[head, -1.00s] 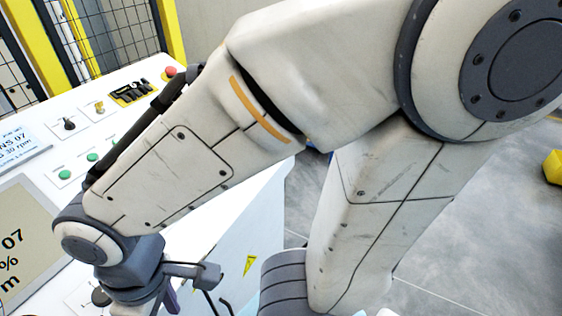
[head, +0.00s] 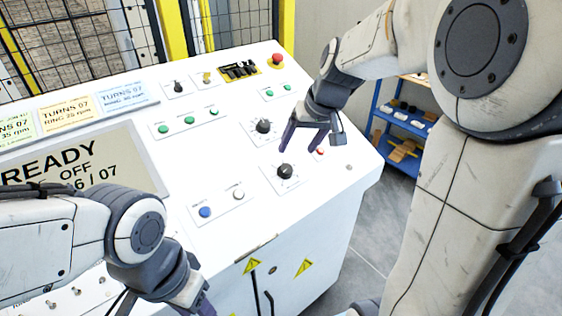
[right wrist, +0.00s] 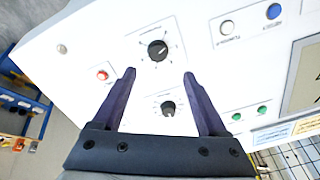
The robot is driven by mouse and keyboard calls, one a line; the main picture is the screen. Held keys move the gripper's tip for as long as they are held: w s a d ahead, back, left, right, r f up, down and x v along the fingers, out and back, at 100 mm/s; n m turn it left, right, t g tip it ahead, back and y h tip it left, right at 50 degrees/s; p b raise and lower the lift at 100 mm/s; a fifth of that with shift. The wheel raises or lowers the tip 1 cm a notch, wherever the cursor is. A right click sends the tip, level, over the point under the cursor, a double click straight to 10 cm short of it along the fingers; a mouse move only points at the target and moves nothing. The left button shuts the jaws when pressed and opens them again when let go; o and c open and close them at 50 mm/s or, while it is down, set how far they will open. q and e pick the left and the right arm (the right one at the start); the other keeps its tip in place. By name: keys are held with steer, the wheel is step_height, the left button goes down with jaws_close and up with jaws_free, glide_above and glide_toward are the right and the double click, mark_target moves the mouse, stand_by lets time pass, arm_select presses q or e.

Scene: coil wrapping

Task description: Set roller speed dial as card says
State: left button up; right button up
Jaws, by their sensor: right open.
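Two black dials sit on the white sloped panel (head: 225,240): an upper dial (head: 263,126) and a lower dial (head: 285,171), which also shows in the right wrist view (right wrist: 158,50). Their labels are too small to read. My right gripper (head: 301,149) is open and empty above the panel by these dials. In the right wrist view the lower dial is beyond the fingertips and the upper dial (right wrist: 168,108) lies between the fingers. Green, orange (head: 68,112) and blue (head: 127,96) cards stand at the back left, reading "TURNS 07" and rpm values. My left gripper (head: 204,306) is mostly cut off.
A display (head: 75,165) reads "READY", "OFF" and "6/07". Red emergency button (head: 277,60), green buttons (head: 189,120), and blue (head: 204,212) and white (head: 238,195) buttons are on the panel. A wire fence (head: 75,40) stands behind; a blue shelf (head: 405,125) stands right.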

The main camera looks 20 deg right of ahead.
mark_target(287, 168)
steer(key=x, duration=1)
steer(key=shift+w+d+f+p, duration=0.15)
steer(key=shift+w+d+p, duration=0.1)
steer(key=shift+p, duration=0.15)
steer(key=shift+s, duration=0.1)
jaws_close()
